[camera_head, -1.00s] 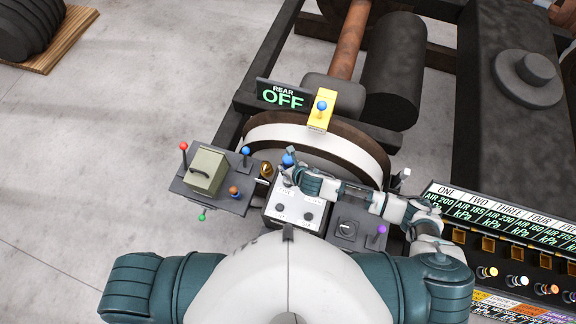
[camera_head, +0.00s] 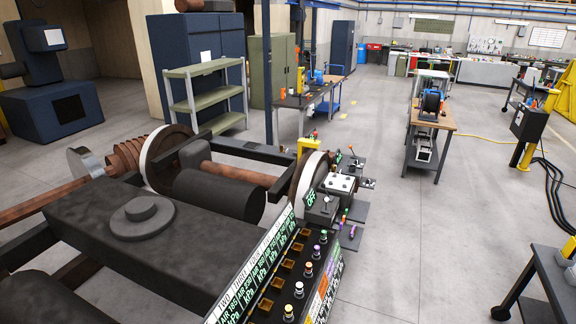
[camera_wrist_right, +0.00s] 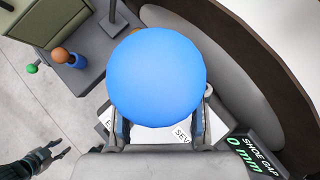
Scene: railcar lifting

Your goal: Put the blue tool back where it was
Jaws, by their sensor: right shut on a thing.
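The blue tool (camera_wrist_right: 157,77) shows in the right wrist view as a large blue ball close to the camera. My right gripper (camera_wrist_right: 160,122) is shut on it, with a finger showing on each side below the ball. The ball hides the grip and the tool's lower part. My left gripper (camera_wrist_right: 48,155) shows at the lower left of the wrist view, dark, with its fingers apart and empty over the floor. A yellow bracket (camera_head: 309,145) stands by the white-rimmed wheel in the head view.
A white-topped panel (camera_head: 340,183) and the OFF sign (camera_head: 310,198) stand by the wheel. An air-pressure console (camera_head: 290,272) is in front. The wrist view shows a green-grey box (camera_wrist_right: 45,20), a brown ball knob (camera_wrist_right: 62,56) and the SHOE GAP sign (camera_wrist_right: 255,155).

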